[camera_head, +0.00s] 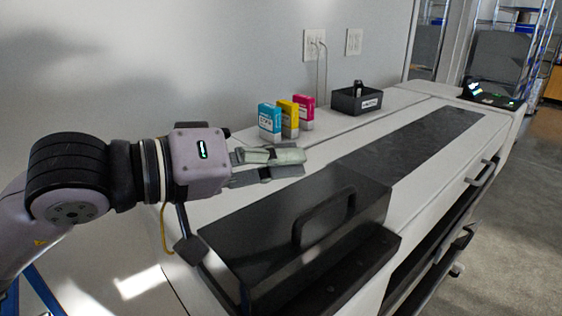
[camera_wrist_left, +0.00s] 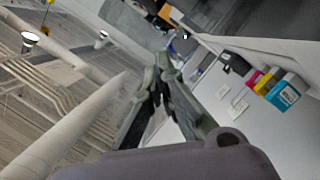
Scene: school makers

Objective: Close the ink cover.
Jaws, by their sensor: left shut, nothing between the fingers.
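A dark, box-shaped cover with a black bar handle (camera_head: 325,215) is at the near end of the long light-grey printer (camera_head: 405,195) in the head view. I take this to be the ink cover (camera_head: 255,225); I cannot tell for sure how far open it stands. My left gripper (camera_head: 298,162) is shut and empty, above the printer's back side, behind the cover and apart from its handle. Its fingers also show in the left wrist view (camera_wrist_left: 163,68), pointing away from the camera. The cover is not clearly visible there. My right gripper is out of view.
Cyan (camera_head: 270,120), yellow (camera_head: 289,118) and magenta (camera_head: 304,110) ink cartridges stand on the ledge by the wall, close beyond the left gripper. A black bin (camera_head: 356,101) stands farther along. Drawer handles (camera_head: 481,174) stick out at the printer's front. Open floor lies right.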

